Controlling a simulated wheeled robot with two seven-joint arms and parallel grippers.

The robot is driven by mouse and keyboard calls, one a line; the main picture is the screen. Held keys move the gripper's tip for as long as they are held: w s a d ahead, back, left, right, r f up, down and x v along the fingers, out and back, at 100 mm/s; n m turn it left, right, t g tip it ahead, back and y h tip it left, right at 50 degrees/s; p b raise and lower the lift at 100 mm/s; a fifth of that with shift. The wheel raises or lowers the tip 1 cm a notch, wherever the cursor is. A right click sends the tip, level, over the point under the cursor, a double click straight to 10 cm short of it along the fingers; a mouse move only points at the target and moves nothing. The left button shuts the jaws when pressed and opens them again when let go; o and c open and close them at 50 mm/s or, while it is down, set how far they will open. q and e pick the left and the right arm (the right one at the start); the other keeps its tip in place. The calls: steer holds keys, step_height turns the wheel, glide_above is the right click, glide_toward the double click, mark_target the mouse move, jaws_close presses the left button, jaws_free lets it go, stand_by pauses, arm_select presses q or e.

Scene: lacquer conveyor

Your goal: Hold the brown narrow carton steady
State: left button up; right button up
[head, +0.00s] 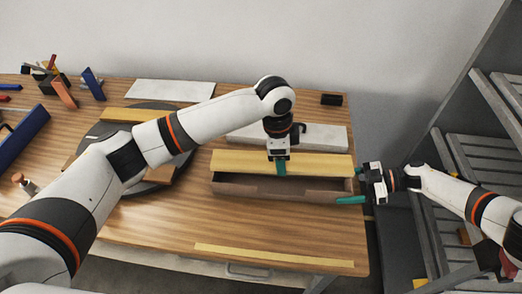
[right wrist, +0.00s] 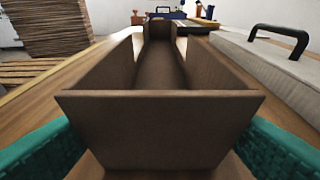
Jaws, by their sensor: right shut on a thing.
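The brown narrow carton (head: 270,188) is a long box, open at the top, lying along the front of the table. In the right wrist view its near end panel (right wrist: 160,125) faces the camera, and its inside looks empty. My right gripper (head: 352,188) is shut on the carton's right end, with a teal finger on either side in the right wrist view. My left gripper (head: 281,167) points down at the carton's far side, over a yellow strip (head: 232,162). Its fingers overlap in the view, so I cannot tell whether they are open or touch the carton.
A grey case (right wrist: 285,75) with a black handle lies behind the carton. A dark round plate (head: 98,130) is partly hidden by my left arm. Pens and blocks stand at the back left. A slatted grey rack (head: 485,155) stands at the right.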

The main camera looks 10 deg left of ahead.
arm_select(q)
steer(key=shift+d+m, duration=0.2)
steer(key=shift+m, duration=0.1)
steer(key=shift+f, duration=0.1)
steer(key=shift+f, duration=1.85)
steer(key=shift+f, duration=0.4)
steer(key=shift+f, duration=2.15)
steer(key=o, duration=0.6)
steer(key=o, duration=0.6)
